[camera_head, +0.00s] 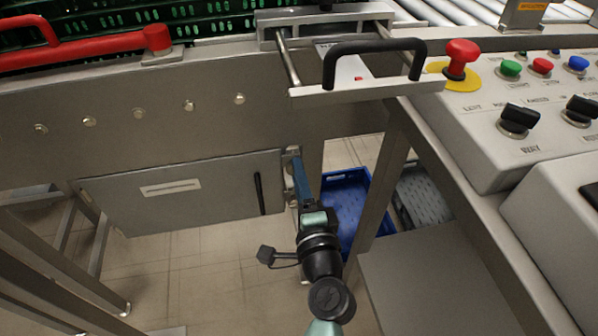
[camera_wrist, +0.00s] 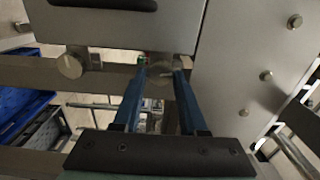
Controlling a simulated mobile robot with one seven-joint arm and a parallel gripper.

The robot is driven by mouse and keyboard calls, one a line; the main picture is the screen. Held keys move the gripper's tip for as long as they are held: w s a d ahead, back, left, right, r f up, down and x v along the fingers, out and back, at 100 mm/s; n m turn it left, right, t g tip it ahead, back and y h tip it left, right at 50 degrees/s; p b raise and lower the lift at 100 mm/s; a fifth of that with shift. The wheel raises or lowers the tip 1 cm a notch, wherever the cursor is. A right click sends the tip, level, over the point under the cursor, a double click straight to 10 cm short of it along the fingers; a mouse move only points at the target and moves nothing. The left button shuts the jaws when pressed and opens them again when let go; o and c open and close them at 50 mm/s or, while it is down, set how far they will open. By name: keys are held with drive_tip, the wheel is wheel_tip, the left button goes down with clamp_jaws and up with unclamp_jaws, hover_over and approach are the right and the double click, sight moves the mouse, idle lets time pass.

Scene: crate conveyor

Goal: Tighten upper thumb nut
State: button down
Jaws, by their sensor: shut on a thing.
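A grey metal door panel (camera_head: 190,190) with a black handle (camera_head: 258,193) hangs under the conveyor side; the panel also shows in the wrist view (camera_wrist: 120,28). Two thumb nuts sit along its right edge. The lower one is a round, bare metal knob in the wrist view (camera_wrist: 70,66). My gripper (camera_head: 296,162) reaches the upper corner of that edge. In the wrist view its blue fingers (camera_wrist: 159,76) are shut on the upper thumb nut (camera_wrist: 158,69), which is mostly hidden between the fingertips. How far the nut is turned cannot be seen.
A drawer-like frame with a black handle (camera_head: 375,47) juts out above my arm. A control panel (camera_head: 480,130) with buttons and a red stop button (camera_head: 461,55) stands at right. A blue crate (camera_head: 345,195) lies low behind my gripper. The floor at lower left is open.

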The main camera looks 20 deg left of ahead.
drive_tip(key=shift+m+p, duration=0.4)
drive_tip(key=shift+m, duration=0.7)
drive_tip(key=shift+a+f, duration=0.1)
drive_tip(key=shift+c, duration=2.2)
unclamp_jaws()
drive_tip(key=v, duration=1.3)
